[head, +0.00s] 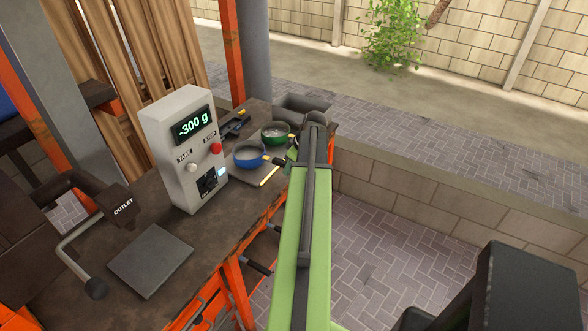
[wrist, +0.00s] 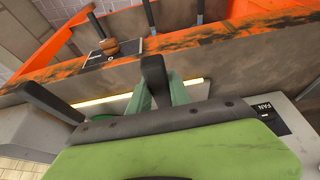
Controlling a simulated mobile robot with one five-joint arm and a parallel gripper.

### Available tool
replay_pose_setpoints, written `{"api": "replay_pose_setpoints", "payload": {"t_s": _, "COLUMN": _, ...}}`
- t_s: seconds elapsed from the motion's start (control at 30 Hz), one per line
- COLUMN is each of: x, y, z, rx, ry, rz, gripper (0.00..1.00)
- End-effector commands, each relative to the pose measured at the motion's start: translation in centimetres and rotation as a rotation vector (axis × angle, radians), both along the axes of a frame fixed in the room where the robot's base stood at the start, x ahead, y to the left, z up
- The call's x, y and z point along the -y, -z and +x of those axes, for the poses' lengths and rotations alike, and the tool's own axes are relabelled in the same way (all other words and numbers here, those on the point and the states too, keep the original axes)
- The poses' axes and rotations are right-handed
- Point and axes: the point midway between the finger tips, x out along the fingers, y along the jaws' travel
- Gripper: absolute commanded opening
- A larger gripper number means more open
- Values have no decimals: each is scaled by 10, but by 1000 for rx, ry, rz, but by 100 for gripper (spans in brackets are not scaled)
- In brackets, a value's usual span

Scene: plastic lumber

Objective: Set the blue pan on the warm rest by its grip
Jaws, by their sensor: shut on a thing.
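The blue pan (head: 249,155) appears upright over a flat grey plate with a yellow strip (head: 269,176), which looks like the warm rest. I cannot tell whether the pan touches it. The pan's dark grip (head: 280,161) points right, towards my arm's end. In the wrist view my gripper's green fingers (wrist: 160,92) stand on both sides of a dark bar, apparently the grip (wrist: 154,72), and are shut on it. The yellow strip (wrist: 195,82) shows behind them. The pan's bowl is hidden in the wrist view.
A green pan (head: 275,134) stands just behind the blue one. A grey box (head: 183,150) reading "-300 g" stands to the left. A bare square plate (head: 150,260) lies nearer, beside the outlet lever (head: 75,240). A grey bin (head: 300,103) is at the bench's far end.

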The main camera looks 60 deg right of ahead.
Motion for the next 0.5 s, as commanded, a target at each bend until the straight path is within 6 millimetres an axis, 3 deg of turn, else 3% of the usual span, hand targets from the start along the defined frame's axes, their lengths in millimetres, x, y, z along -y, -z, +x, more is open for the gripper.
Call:
{"api": "replay_pose_setpoints", "payload": {"t_s": 0.1, "x": 0, "y": 10, "z": 0, "rx": 2, "ry": 0, "rz": 0, "gripper": 0}}
{"api": "replay_pose_setpoints", "payload": {"t_s": 0.47, "x": 0, "y": 11, "z": -1, "rx": 0, "ry": 1, "rz": 0, "gripper": 0}}
{"api": "replay_pose_setpoints", "payload": {"t_s": 0.5, "x": 0, "y": 11, "z": -1, "rx": 0, "ry": 1, "rz": 0, "gripper": 26}}
